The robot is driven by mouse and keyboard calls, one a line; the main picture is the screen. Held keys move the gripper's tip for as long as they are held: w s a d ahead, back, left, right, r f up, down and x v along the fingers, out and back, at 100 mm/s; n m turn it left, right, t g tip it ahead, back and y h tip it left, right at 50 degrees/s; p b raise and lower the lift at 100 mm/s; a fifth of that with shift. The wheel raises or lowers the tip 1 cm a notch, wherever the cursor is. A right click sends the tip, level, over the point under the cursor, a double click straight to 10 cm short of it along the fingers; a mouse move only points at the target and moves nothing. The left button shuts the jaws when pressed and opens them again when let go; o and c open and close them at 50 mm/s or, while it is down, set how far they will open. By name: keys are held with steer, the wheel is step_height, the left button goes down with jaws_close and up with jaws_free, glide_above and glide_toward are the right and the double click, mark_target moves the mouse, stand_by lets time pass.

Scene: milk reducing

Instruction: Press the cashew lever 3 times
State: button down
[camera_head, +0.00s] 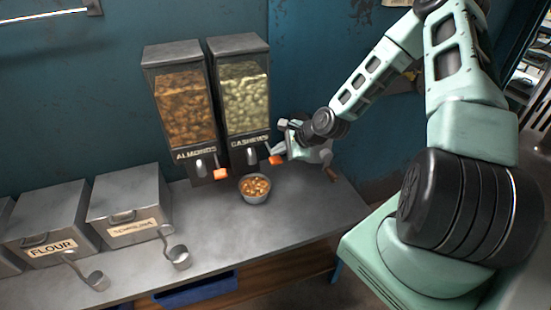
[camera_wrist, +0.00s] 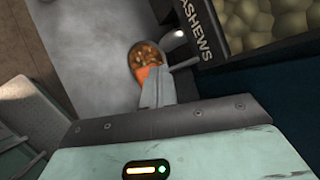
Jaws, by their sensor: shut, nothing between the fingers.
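The cashew dispenser (camera_head: 242,90), labelled CASHEWS, stands against the wall, full of pale nuts. Its orange-tipped lever (camera_head: 276,159) sticks out low at its front right. My gripper (camera_head: 283,151) is shut and empty at the lever's right side. In the wrist view, my gripper's fingers (camera_wrist: 158,88) are together close to the orange lever tip (camera_wrist: 150,72); I cannot tell whether they touch. A metal bowl (camera_head: 255,196) with nuts stands on the counter below the cashew spout (camera_head: 251,155). The bowl (camera_wrist: 140,64) also shows beyond the fingers in the wrist view.
The almond dispenser (camera_head: 181,105) with its own orange lever (camera_head: 221,174) stands directly left. Metal bins, one labelled FLOUR (camera_head: 50,225), and two metal scoops (camera_head: 178,252) are on the counter's left side. The counter (camera_head: 230,235) in front of the bowl is clear.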

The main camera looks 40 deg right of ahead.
steer(key=shift+r+p, duration=2.35)
steer(key=shift+r, duration=0.25)
steer(key=shift+f, duration=0.1)
steer(key=shift+a, duration=0.1)
